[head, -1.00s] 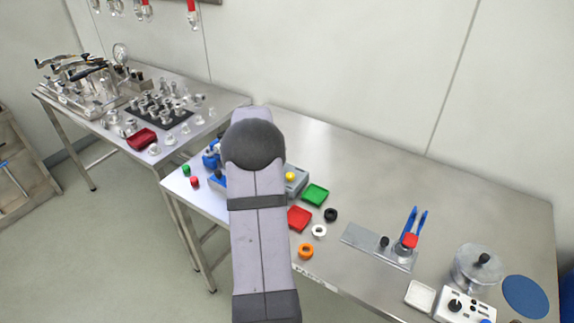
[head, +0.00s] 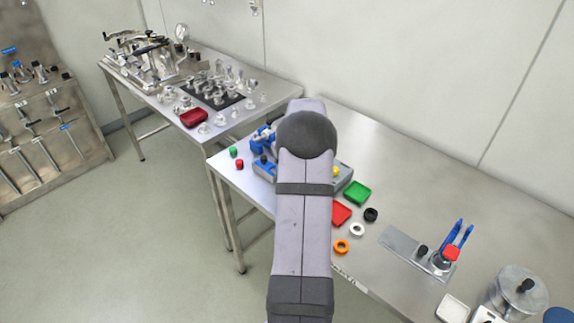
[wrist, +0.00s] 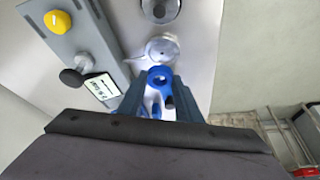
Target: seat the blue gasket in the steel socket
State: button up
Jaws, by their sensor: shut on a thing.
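In the wrist view my gripper (wrist: 161,88) is shut on the blue gasket (wrist: 160,73), a blue ring with a hole, held between the fingertips. Just beyond the ring is a round, shiny steel piece (wrist: 162,47) that looks like the steel socket. The ring appears close to its near side; I cannot tell whether they touch. More blue and white shapes show between the fingers, too unclear to name. In the head view my arm hides the gripper, the gasket and the socket.
A grey box with a yellow button (wrist: 58,21) and a black knob (wrist: 73,78) is beside the gripper. In the head view a blue device (head: 265,138), green tray (head: 357,193), red tray (head: 341,213) and several rings lie around my arm. The table's back right is clear.

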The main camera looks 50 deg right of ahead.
jog(key=shift+f+b, duration=0.95)
jog(key=shift+f, duration=0.8)
jog(key=shift+f+b, duration=0.75)
jog(key=shift+f, duration=0.1)
jog(key=shift+f+b, duration=0.45)
jog(key=shift+b, duration=0.35)
dwell(0.5)
jog(key=o, duration=1.6)
jog(key=shift+r, duration=0.15)
jog(key=shift+r+p, duration=2.2)
jog(key=shift+r, duration=1.2)
